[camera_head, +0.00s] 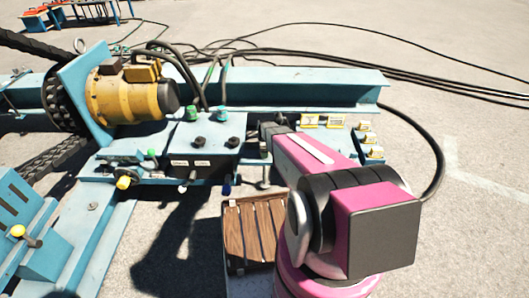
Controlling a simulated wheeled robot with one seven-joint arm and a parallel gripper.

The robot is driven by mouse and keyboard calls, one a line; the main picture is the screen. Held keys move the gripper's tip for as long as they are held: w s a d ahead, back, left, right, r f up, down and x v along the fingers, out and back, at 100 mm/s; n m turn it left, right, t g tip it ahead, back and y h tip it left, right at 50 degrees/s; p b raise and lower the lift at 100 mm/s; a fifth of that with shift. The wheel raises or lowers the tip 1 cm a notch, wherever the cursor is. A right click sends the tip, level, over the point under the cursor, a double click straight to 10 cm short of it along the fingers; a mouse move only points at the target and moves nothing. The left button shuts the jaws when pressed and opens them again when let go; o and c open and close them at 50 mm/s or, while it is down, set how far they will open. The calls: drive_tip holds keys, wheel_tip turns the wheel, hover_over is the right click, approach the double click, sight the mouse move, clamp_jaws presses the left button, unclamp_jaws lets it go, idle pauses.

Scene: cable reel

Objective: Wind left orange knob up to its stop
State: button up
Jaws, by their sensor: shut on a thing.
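My pink arm reaches from the lower right to the teal control console (217,131). My gripper (266,137), dark and small, is at the right end of this console, by its front edge. It is shut on a small part there. The gripper and arm hide that part, so its colour and shape cannot be made out. No knob that is clearly the left orange one shows. A yellow-orange knob (124,183) sticks out at the left of the console, well apart from my gripper. Another yellow knob (18,230) is at the far left.
Black knobs, green fittings (192,113) and a blue-tipped lever (227,186) sit left of my gripper. Yellow labelled blocks (320,121) are to its right. A yellow motor (130,92) stands behind left. A wooden slatted step (254,228) is below. A black cable (430,150) loops at right.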

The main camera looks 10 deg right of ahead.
drive_tip(key=n, duration=0.4)
drive_tip(key=shift+n, duration=0.3)
drive_tip(key=n, duration=0.4)
drive_tip(key=shift+n, duration=0.3)
drive_tip(key=n, duration=0.4)
drive_tip(key=shift+n, duration=2.1)
drive_tip(key=o, duration=0.9)
wheel_tip(320, 180, up, 11)
drive_tip(key=shift+f, duration=0.1)
